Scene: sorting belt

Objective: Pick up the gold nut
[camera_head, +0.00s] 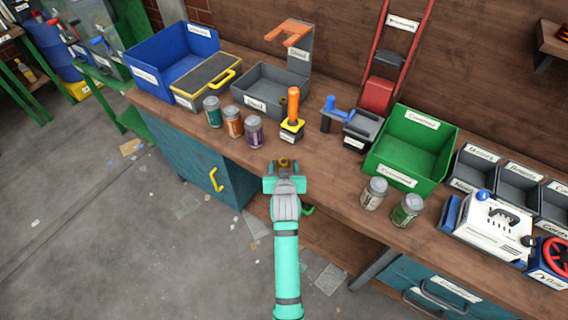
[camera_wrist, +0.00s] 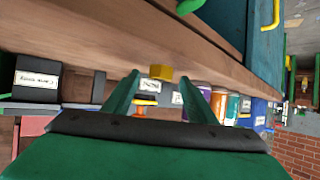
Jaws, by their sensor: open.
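The gold nut (camera_head: 284,162) is a small yellow-gold piece at the front edge of the wooden workbench, just at the tip of my gripper (camera_head: 284,170). In the wrist view the gold nut (camera_wrist: 161,72) appears in the gap between the ends of the two green fingers of my gripper (camera_wrist: 160,82). The fingers are apart, with visible space on both sides of the nut. I cannot tell whether the nut lies fully between them or just beyond the tips. My arm partly hides the nut's near side in the head view.
Several jars stand on the workbench (camera_head: 335,180), including a purple one (camera_head: 254,131) left of my gripper and a grey one (camera_head: 374,194) to the right. An orange-handled joystick (camera_head: 292,117) stands behind the nut. A green crate (camera_head: 412,147) is at right. Bench around the nut is clear.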

